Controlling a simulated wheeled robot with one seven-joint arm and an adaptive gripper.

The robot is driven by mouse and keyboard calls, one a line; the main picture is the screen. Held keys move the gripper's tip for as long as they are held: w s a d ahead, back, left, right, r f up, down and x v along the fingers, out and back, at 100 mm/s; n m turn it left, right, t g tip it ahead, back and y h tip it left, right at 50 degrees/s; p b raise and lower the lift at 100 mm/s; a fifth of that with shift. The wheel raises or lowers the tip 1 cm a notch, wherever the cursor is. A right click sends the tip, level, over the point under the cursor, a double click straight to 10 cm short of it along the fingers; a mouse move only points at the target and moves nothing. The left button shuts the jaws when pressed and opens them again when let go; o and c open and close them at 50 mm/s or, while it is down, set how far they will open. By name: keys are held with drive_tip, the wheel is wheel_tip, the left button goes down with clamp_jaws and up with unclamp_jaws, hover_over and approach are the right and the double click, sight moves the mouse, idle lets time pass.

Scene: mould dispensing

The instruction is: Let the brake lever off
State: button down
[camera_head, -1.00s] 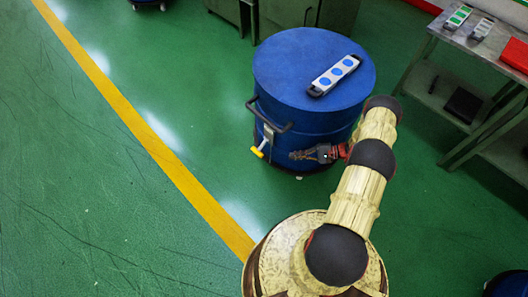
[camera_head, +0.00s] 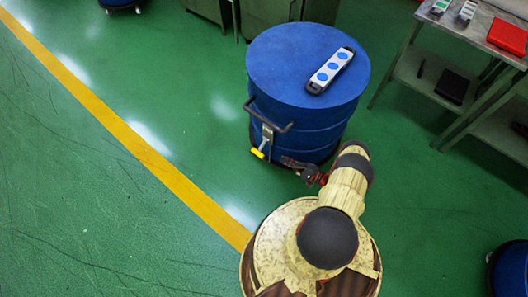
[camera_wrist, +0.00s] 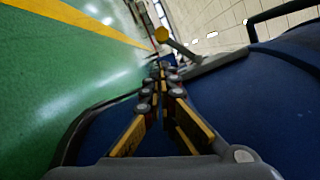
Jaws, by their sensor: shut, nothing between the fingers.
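The brake lever (camera_head: 258,153) is a short bar with a yellow tip, low on the left side of the blue drum (camera_head: 300,115). In the wrist view the lever (camera_wrist: 180,48) has a yellow knob and a grey shank, just beyond my fingertips. My gripper (camera_head: 290,163) is low beside the drum, a little right of the lever. In the wrist view my gripper (camera_wrist: 163,70) is shut with its fingertips together and nothing between them. A small gap seems to part them from the lever, but contact is hard to judge.
A black push handle (camera_head: 268,116) sticks out above the lever. A white panel with blue discs (camera_head: 331,70) lies on the drum's lid. A metal table (camera_head: 480,35) stands at the right. The green floor (camera_head: 80,190) at left is clear, crossed by a yellow line.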

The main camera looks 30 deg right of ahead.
sight(261, 147)
drive_tip(key=f+b+x, duration=0.1)
drive_tip(key=b+x, duration=0.1)
drive_tip(key=x, duration=0.8)
drive_tip(key=shift+r, duration=0.5)
